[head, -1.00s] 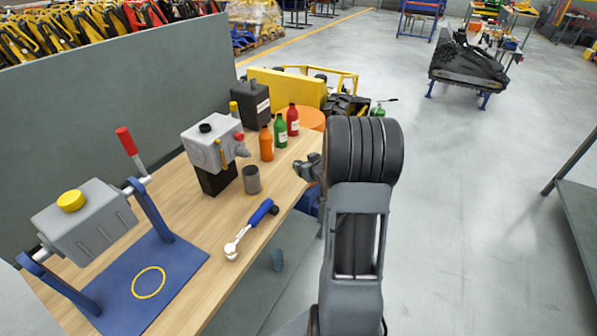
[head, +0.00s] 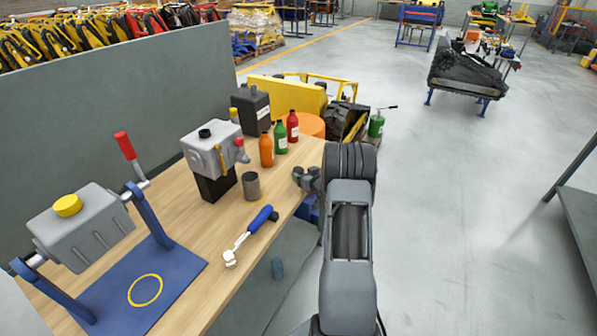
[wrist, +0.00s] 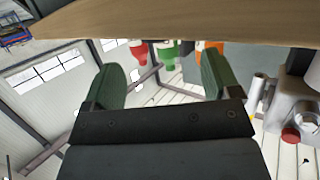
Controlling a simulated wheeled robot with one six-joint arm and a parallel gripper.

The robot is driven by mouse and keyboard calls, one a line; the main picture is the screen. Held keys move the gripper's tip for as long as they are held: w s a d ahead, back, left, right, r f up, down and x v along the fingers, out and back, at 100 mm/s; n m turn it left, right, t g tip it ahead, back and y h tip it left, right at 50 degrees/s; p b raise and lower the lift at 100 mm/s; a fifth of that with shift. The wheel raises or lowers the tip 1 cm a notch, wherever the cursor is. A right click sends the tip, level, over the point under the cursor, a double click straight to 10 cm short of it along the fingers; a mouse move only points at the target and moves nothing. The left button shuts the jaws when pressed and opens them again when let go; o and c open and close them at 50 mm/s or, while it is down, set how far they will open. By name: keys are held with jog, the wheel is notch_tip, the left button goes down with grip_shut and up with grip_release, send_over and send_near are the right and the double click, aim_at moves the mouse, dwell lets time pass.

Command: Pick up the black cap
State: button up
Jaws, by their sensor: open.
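The black cap (head: 204,133) sits on top of a light grey gearbox-like housing (head: 203,152), which stands on a black block on the wooden bench. My gripper (head: 304,176) is at the bench's right edge, to the right of the housing and well apart from it. In the wrist view my gripper (wrist: 162,85) shows two dark green fingers spread apart with nothing between them. The housing shows at the right edge of the wrist view (wrist: 296,112); the cap cannot be made out there.
Orange (head: 266,150), green (head: 280,137) and red (head: 292,126) bottles stand behind my gripper. A blue stand (head: 160,290) with a tilted grey housing is at the left.

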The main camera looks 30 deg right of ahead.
aim_at(298, 170)
jog(key=shift+p+x, duration=0.4)
jog(key=shift+x, duration=2.2)
jog(key=shift+f, duration=0.1)
jog(key=c, duration=1)
jog(key=shift+o, duration=0.2)
jog(key=shift+b, duration=0.3)
